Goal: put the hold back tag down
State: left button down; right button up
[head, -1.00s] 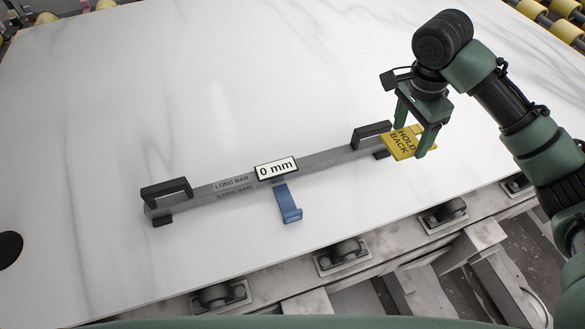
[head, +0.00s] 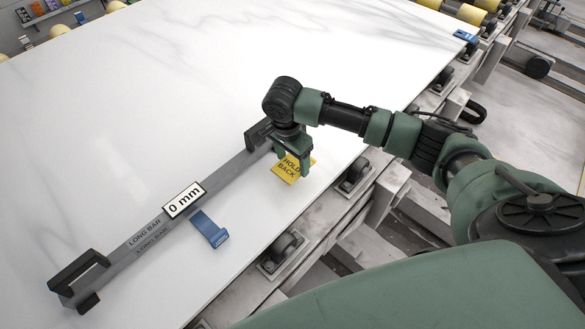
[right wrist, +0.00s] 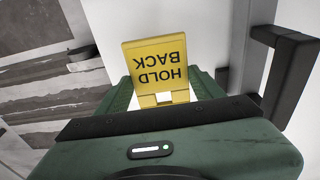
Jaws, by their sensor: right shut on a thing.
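The yellow hold back tag (head: 287,170), lettered HOLD BACK, is between the fingers of my right gripper (head: 293,160), beside the far end of the long bar. In the right wrist view the tag (right wrist: 155,68) shows upside down, with my green fingers shut on its near edge. It is at or just above the white slab (head: 330,90); I cannot tell whether it touches. My left gripper is out of view.
The grey long bar (head: 150,235) lies on the slab with a black handle at each end and a "0 mm" label (head: 184,199). A blue piece (head: 209,230) lies beside it. The slab's edge and rollers (head: 283,247) are close to the right.

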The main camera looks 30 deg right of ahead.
aim_at(292, 166)
jog(key=shift+f, duration=2.2)
jog(key=o, duration=1.3)
jog(key=shift+f, duration=0.1)
jog(key=shift+o, duration=0.2)
jog(key=r, duration=0.4)
jog(key=a+r, duration=0.1)
jog(key=r, duration=0.7)
jog(key=shift+s+a+r, duration=0.1)
jog(key=shift+s+a, duration=0.1)
jog(key=shift+s, duration=0.05)
